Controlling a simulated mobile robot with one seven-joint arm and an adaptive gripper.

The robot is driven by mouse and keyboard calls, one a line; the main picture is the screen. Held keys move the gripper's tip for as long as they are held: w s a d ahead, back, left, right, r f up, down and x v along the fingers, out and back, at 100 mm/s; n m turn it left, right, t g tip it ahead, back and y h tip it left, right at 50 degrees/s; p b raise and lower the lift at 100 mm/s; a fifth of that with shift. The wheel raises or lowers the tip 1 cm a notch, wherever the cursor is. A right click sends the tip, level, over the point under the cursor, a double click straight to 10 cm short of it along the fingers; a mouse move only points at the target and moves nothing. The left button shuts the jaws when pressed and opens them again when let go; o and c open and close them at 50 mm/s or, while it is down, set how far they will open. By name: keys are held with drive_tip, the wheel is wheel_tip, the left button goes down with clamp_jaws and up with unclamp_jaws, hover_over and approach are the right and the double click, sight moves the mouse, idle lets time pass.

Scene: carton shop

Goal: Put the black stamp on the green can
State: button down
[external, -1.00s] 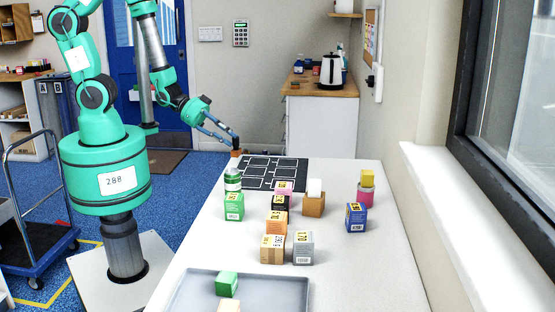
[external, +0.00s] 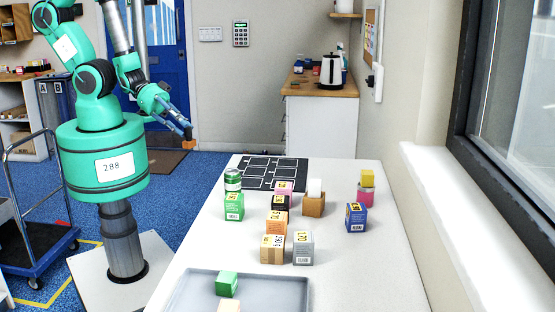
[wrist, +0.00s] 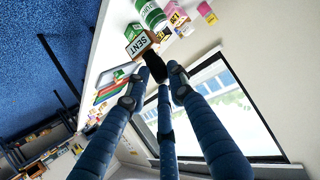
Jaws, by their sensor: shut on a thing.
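My gripper (external: 183,124) is shut on the black stamp (wrist: 152,62). The wrist view shows the stamp's black handle between my fingers and its brown block with a "SENT" label. In the external view the stamp (external: 188,133) is a small brownish tip, held in the air off the table's left side. The green can (external: 232,179), green and white, stands upright near the table's left edge, just behind a green box as seen there. It also shows at the top of the wrist view (wrist: 150,13), apart from the stamp.
A green box (external: 234,207) is close in front of the can. A black gridded mat (external: 243,184) lies behind it. Several small cartons, including a blue one (external: 356,217), stand mid-table. A grey tray (external: 290,290) is in front. The table's right side is mostly clear.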

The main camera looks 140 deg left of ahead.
drive_tip(key=shift+w, duration=0.15)
drive_tip(key=shift+w+a+f+b, duration=0.15)
drive_tip(key=shift+w+a+b, duration=0.2)
drive_tip(key=shift+w, duration=0.25)
drive_tip(key=shift+w+a+f+b, duration=0.1)
drive_tip(key=shift+w+a+b, duration=0.15)
drive_tip(key=shift+w+b, duration=0.25)
drive_tip(key=w+a+f+b, duration=0.1)
drive_tip(key=w+a, duration=0.5)
drive_tip(key=w, duration=0.6)
drive_tip(key=shift+f+b, duration=0.45)
drive_tip(key=shift+f, duration=1.3)
drive_tip(key=shift+f, duration=0.15)
drive_tip(key=c, duration=1.5)
unclamp_jaws()
